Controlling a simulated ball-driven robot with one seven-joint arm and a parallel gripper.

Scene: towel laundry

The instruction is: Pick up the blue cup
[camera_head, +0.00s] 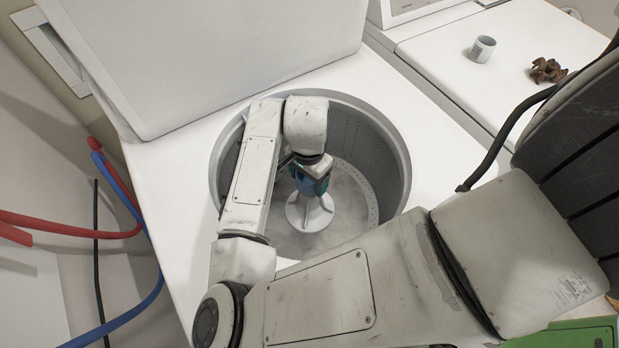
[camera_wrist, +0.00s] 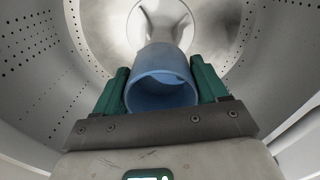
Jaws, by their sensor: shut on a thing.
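The blue cup (camera_wrist: 162,88) is between the two green fingers of my gripper (camera_wrist: 160,85) in the wrist view, with its open rim toward the camera. The fingers press on its left and right sides. In the head view my gripper (camera_head: 318,182) is inside the washer drum (camera_head: 372,150), above the white agitator (camera_head: 309,213). Only a small blue patch of the cup (camera_head: 308,186) shows there, mostly hidden by my wrist. I cannot tell whether the cup touches the agitator.
The washer's white lid (camera_head: 220,50) stands open behind the drum. A white cup (camera_head: 482,48) and a brown object (camera_head: 547,70) lie on the machine at the right. Red and blue hoses (camera_head: 125,190) run along the left. The drum wall closely surrounds my gripper.

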